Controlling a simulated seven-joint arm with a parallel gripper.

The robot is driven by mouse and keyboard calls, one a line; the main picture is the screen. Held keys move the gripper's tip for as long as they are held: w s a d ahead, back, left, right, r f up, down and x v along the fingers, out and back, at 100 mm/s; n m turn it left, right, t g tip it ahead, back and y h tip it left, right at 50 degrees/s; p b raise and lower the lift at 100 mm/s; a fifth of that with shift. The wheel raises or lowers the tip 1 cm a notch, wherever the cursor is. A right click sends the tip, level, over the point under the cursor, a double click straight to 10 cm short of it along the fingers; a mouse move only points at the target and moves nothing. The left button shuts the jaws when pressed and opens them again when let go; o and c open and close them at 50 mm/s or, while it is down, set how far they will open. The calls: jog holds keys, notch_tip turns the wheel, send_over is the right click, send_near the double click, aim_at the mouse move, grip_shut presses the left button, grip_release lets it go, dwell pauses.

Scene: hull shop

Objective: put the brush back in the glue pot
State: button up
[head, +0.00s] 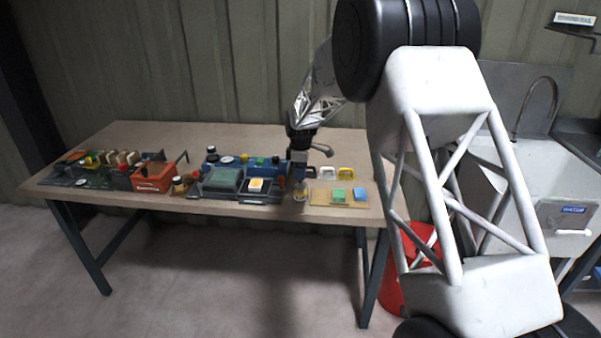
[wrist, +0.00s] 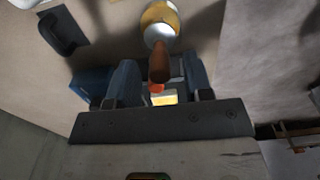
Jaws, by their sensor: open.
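In the wrist view my gripper (wrist: 160,82) is open, with one blue-grey finger on each side. A brown wooden handle (wrist: 160,64), apparently the brush's, shows between the fingers and is not clamped. Its far end meets a round white and amber vessel (wrist: 160,22), which looks like the glue pot. I cannot tell whether the brush sits in the pot or only overlaps it. In the head view the small pot (head: 300,195) is below my gripper, and the brush is not distinct.
The workbench (head: 130,195) holds an orange-red tool box (head: 153,177) and many small items at left. Dark trays (head: 222,181) stand just left of my gripper. A tan board (head: 322,197) with green and blue blocks lies to its right. A sink stands far right.

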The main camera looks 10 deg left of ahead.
notch_tip(320, 180, up, 12)
jog(key=shift+f, duration=0.2)
dwell(0.4)
dwell(0.7)
jog(key=s+d+r+m, duration=0.35)
jog(key=s+d, duration=0.25)
jog(key=s, duration=0.2)
jog(key=s+d+r+m+t, duration=0.1)
jog(key=s+d+r+m, duration=0.1)
jog(key=s+d+r, duration=0.55)
jog(key=s+d+r+m, duration=0.25)
jog(key=s+d, duration=0.25)
jog(key=s, duration=0.5)
jog(key=s+d+f+m, duration=0.2)
jog(key=s+d+m, duration=0.1)
jog(key=s, duration=0.7)
jog(key=s+d+f+m+t, duration=0.1)
jog(key=s+d+f+m, duration=0.1)
jog(key=s, duration=0.9)
jog(key=s+d+f+m, duration=0.3)
jog(key=s+d+m, duration=0.2)
jog(key=s, duration=0.6)
jog(key=shift+s+d+t, duration=0.2)
jog(key=shift+s+t, duration=0.05)
jog(key=shift+t, duration=0.05)
